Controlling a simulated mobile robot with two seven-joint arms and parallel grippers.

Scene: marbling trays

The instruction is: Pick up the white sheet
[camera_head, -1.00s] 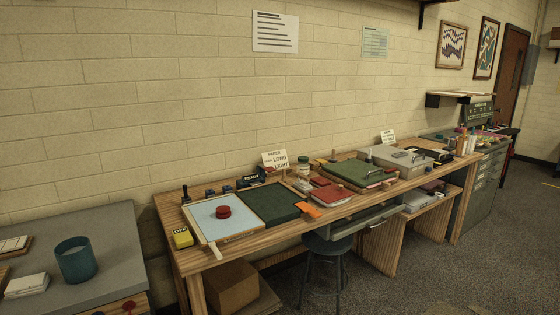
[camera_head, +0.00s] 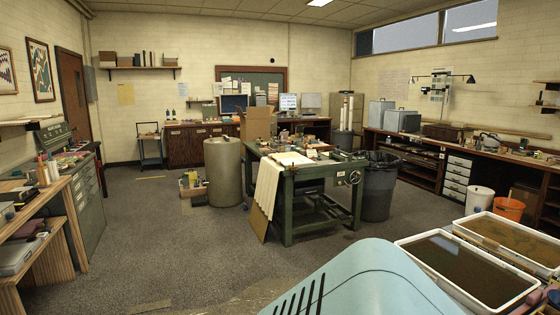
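White sheets lie on the green press table (camera_head: 305,181) in the middle of the room. Pale sheets hang (camera_head: 267,190) over its left front edge, and a flat white sheet (camera_head: 292,158) lies on its top. I cannot tell which of these is the task's white sheet. Two white-rimmed marbling trays stand at the lower right: a nearer one (camera_head: 409,244) with dark liquid and a farther one (camera_head: 463,229) with brown liquid. Neither of my grippers is in view.
A black bin (camera_head: 380,188) stands right of the green table, and a grey drum (camera_head: 222,172) left of it. White (camera_head: 479,200) and orange (camera_head: 509,209) buckets stand behind the trays. Wooden benches line the walls. The carpet (camera_head: 170,230) at left centre is mostly open.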

